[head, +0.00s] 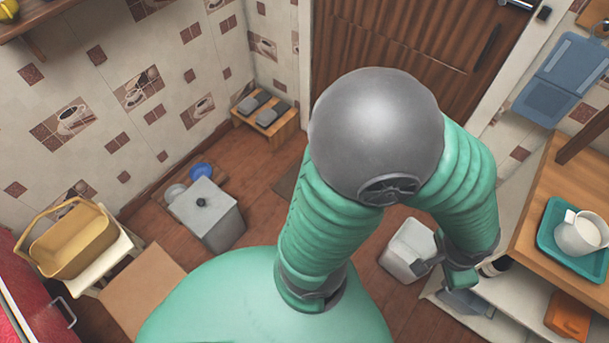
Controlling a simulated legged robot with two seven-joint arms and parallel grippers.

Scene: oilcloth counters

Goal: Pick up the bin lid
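A grey square lid with a dark round knob (201,203) lies on top of a grey bin (224,234) on the floor, left of the middle. No gripper is near it. A green arm of mine with a large grey ball joint fills the middle of the view. The gripper at its end, which I take to be my right one (444,273), is low at the right, beside a pale box-shaped container (407,247). It is well away from the lid. Its fingers are small and partly overlapped, so their opening is unclear. My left gripper is not visible.
A blue bowl (201,171) and a pale bowl (174,193) lie behind the bin. A yellow basket (73,242) stands on a white stool (118,252), with a cardboard box (143,290) nearby. A wooden counter (536,229) with a teal tray (548,237) is at right.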

